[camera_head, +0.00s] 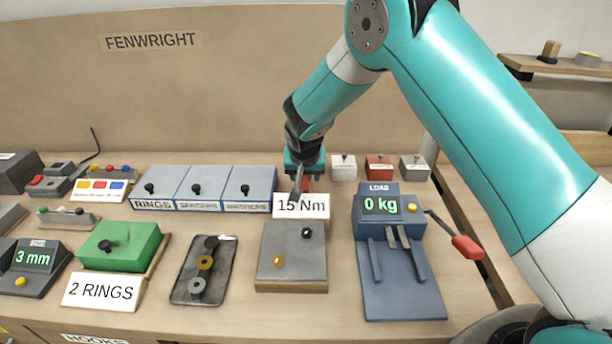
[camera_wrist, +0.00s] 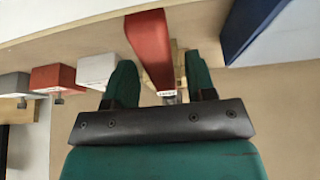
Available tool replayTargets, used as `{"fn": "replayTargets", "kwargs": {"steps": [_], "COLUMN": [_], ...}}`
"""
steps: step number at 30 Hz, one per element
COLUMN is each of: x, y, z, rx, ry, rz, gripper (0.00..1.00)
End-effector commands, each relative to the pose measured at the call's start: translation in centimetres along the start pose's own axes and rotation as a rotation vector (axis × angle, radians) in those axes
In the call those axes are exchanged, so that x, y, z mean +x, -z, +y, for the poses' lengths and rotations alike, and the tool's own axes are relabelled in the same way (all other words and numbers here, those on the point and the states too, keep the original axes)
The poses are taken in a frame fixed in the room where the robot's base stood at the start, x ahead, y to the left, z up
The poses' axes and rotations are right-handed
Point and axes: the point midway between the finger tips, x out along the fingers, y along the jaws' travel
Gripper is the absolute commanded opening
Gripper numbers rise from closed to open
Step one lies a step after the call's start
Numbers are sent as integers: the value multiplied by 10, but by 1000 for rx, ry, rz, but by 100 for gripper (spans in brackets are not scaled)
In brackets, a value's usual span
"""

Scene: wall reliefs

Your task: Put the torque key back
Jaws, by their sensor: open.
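A red bar, which looks like the torque key's handle (camera_head: 297,181), stands just behind the "15 Nm" sign (camera_head: 301,206). My gripper (camera_head: 304,170) is directly at it, pointing down. In the wrist view the red handle (camera_wrist: 150,45) lies between the two green fingers of my gripper (camera_wrist: 160,84), with a gap on either side. The gripper is open. The handle's lower end and whatever bears it are partly hidden by the gripper and the sign.
A grey block (camera_head: 290,270) with small knobs sits before the sign. A blue "0 kg" load device (camera_head: 400,290) with a red-handled lever stands right. Lidded blue boxes (camera_head: 205,182) stand left. Small white, red and grey boxes stand behind right. A dark tray (camera_head: 183,290) lies front left.

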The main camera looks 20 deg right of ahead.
Motion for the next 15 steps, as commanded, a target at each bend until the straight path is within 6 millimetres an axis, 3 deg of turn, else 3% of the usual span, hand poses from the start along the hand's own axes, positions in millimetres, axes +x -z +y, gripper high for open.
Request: {"fn": "replayTargets", "kwargs": {"steps": [9, 15], "x": [-68, -99], "y": [0, 0], "z": [0, 0], "rx": [1, 1], "ry": [3, 1], "rz": [5, 3], "gripper": [51, 51]}}
